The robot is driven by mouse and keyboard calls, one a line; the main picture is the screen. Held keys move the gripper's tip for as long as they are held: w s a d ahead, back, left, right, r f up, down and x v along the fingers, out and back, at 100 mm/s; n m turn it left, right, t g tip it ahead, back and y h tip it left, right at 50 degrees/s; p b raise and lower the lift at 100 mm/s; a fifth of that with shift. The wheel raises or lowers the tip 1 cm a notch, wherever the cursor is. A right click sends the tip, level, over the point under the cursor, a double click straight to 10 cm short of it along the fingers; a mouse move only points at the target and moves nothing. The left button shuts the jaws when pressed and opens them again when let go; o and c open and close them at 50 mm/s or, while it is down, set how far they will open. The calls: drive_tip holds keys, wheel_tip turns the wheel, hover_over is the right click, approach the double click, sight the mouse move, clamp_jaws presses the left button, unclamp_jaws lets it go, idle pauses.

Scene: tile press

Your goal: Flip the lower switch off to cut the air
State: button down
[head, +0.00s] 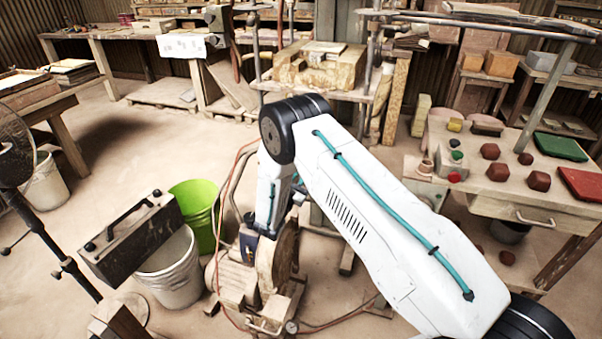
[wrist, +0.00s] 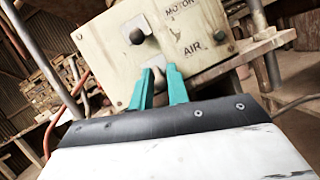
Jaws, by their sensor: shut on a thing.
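A pale, worn switch panel (wrist: 110,45) fills the upper middle of the wrist view, tilted in the picture. It bears the words MOTOR and AIR. The upper switch (wrist: 136,36), with a dark knob, is beside MOTOR and clear of my fingers. The lower switch (wrist: 157,62), beside AIR, lies at my fingertips and is partly hidden by them. My gripper (wrist: 160,72) has two teal fingers, shut on the lower switch with a narrow gap between them. Which way its lever points is hard to see. In the head view my arm hides the gripper and panel.
In the head view, a green bucket (head: 195,206) and a white bucket (head: 172,270) stand left of my arm. A dusty machine (head: 283,262) and red hose (head: 222,192) are close below it. A table with red and green pieces (head: 448,210) stands right. Open floor lies left.

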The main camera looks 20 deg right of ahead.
drive_tip(key=c, duration=1.4)
unclamp_jaws()
drive_tip(key=shift+a, duration=0.1)
drive_tip(key=v, duration=0.7)
drive_tip(key=shift+s+a+f, duration=0.2)
drive_tip(key=shift+a, duration=0.05)
